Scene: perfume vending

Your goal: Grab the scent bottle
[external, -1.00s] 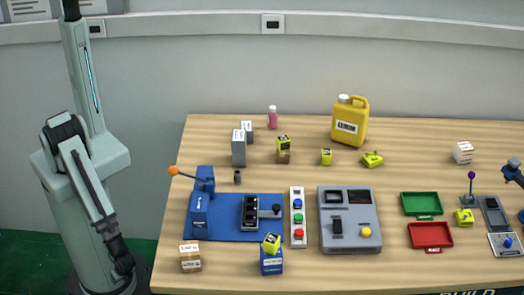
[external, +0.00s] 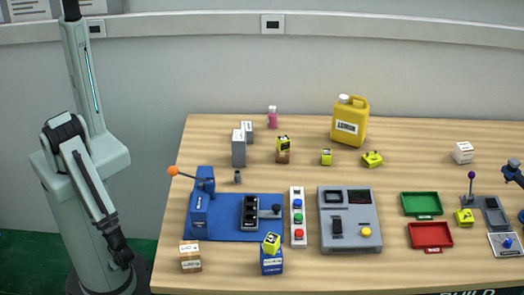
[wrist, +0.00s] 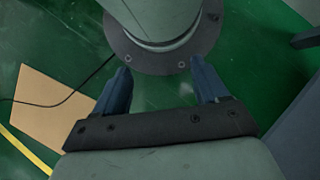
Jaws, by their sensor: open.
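A small pink bottle with a pale cap (external: 272,117) stands upright at the back of the table, left of the yellow jug; it looks like the scent bottle, but no label is legible. A small dark bottle-like item (external: 237,177) stands nearer the blue machine. My gripper (external: 122,259) hangs low beside my base, left of the table and far from both. In the wrist view my gripper (wrist: 162,82) has its two dark fingers wide apart with nothing between them. No bottle shows in that view.
A yellow jug (external: 349,121), grey boxes (external: 239,148) and small yellow boxes stand at the back. A blue lever machine (external: 200,205), a button strip (external: 298,217) and a grey console (external: 349,220) fill the front. Green (external: 421,204) and red (external: 430,236) trays lie right.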

